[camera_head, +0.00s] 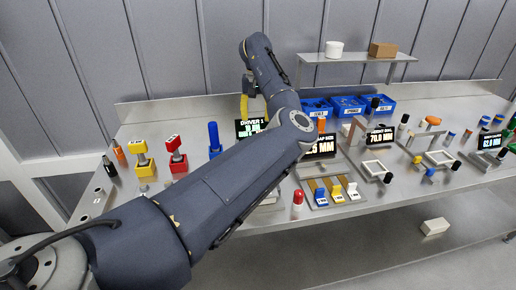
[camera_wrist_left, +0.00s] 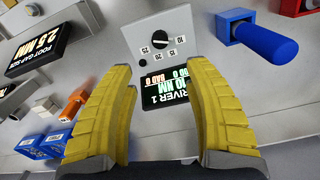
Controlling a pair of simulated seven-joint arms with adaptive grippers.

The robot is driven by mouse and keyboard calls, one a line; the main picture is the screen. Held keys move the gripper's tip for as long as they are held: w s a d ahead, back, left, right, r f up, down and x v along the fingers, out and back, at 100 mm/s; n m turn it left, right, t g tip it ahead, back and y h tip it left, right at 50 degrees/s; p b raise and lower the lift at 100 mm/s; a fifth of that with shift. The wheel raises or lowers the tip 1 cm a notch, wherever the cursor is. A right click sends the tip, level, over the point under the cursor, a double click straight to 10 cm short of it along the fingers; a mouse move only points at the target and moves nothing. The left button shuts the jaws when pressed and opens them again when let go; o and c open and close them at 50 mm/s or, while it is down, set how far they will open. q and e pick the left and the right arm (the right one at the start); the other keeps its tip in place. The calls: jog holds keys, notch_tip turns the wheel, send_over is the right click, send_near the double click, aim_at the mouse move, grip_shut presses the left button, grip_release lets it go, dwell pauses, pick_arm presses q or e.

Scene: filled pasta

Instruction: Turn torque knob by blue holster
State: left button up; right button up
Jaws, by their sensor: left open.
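A small black torque knob (camera_wrist_left: 160,43) sits on a grey dial plate (camera_wrist_left: 150,28) with numbers around it, in the left wrist view. Below it is the upside-down DRIVER 1 display (camera_wrist_left: 168,90) reading 10 NM; the display also shows in the head view (camera_head: 251,128). The blue holster (camera_wrist_left: 230,22) with a thick blue handle (camera_wrist_left: 266,46) stands right of the knob; the blue handle also shows in the head view (camera_head: 214,136). My left gripper (camera_wrist_left: 162,72) is open and empty, its yellow fingers either side of the display, with the knob ahead between the tips. In the head view my left arm hides the knob.
Yellow (camera_head: 143,163) and red (camera_head: 177,163) holstered drivers stand at the left. Blue bins (camera_head: 348,107) line the table's back, with gauge displays (camera_head: 320,147) and clamp frames to the right.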

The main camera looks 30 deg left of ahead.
pick_arm(q)
notch_tip(320, 180, down, 14)
jog(key=shift+f, duration=0.25)
dwell(0.3)
grip_shut()
dwell(0.4)
